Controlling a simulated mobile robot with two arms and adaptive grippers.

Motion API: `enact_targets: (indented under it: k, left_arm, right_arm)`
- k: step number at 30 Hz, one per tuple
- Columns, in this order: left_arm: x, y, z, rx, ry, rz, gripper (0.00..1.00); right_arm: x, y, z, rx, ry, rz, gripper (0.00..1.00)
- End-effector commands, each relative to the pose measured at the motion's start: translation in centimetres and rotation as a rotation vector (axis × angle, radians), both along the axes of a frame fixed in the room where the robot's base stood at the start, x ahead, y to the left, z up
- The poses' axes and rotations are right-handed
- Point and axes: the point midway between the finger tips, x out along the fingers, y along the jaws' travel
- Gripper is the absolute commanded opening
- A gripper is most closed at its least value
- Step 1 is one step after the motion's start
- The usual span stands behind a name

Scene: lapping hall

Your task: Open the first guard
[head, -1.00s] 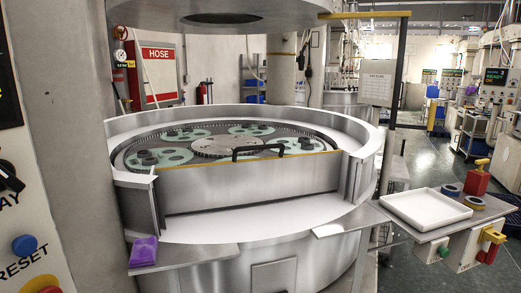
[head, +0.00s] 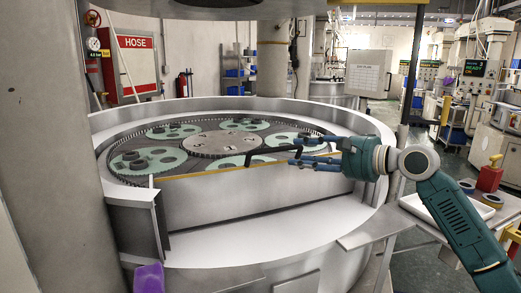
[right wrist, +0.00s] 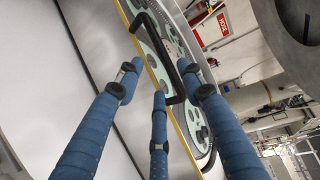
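The first guard (head: 225,202) is an upright metal panel with a yellow top edge, at the front of the round lapping machine. It stands closed across the front opening. Its black handle (head: 264,152) rises at the top edge and also shows in the right wrist view (right wrist: 165,58). My right gripper (head: 298,152) has come in from the right, its blue fingers at the handle's right end. In the right wrist view the fingers (right wrist: 158,80) are spread, with the handle beyond and between their tips. I cannot tell whether they touch it. My left gripper is out of view.
Behind the guard, the lapping plate (head: 225,142) carries several green carriers with dark parts. A side shelf with a white tray (head: 475,207) and a red-and-yellow block (head: 489,178) stands right. A purple item (head: 149,278) lies front left. A thick column is at left.

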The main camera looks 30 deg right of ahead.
Motion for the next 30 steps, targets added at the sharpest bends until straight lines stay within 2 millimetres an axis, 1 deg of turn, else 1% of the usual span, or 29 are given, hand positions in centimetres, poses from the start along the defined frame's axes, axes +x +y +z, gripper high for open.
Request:
enact_targets:
  k: [2,3,5,6,9,12,14,16,21,23,26,30]
  left_arm:
    - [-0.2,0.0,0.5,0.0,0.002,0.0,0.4]
    - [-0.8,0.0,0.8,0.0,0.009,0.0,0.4]
    - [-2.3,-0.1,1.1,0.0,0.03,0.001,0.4]
    - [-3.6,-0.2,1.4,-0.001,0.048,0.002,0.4]
    - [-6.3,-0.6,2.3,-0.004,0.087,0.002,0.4]
    - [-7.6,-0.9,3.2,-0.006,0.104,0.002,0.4]
    - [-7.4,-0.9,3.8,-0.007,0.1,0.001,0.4]
    - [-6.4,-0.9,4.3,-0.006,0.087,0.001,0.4]
    - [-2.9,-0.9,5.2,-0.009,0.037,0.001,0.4]
    - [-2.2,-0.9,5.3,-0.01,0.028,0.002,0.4]
    - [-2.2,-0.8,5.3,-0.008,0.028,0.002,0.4]
    - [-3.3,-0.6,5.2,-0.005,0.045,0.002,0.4]
  right_arm:
    - [0.5,0.1,0.3,0.001,-0.001,0.0,0.38]
    - [0.9,0.3,0.2,0.002,0.0,0.0,0.38]
    - [1.7,0.5,0.2,0.001,0.0,0.001,0.38]
    - [2.2,0.7,0.1,0.0,0.0,0.0,0.38]
    - [3.8,1.2,-0.1,0.004,-0.001,0.0,0.38]
    - [5.5,1.8,-0.4,0.003,-0.001,0.0,0.38]
    - [6.5,2.1,-0.7,0.004,-0.001,-0.001,0.38]
    - [7.5,2.5,-0.9,0.003,-0.001,0.0,0.38]
    - [9.3,3.0,-1.6,0.002,0.001,0.0,0.38]
    - [9.6,3.1,-1.8,0.0,0.001,-0.001,0.38]
    - [9.9,3.1,-1.9,-0.003,0.0,-0.001,0.38]
    - [9.9,3.2,-2.0,-0.003,0.001,0.0,0.38]
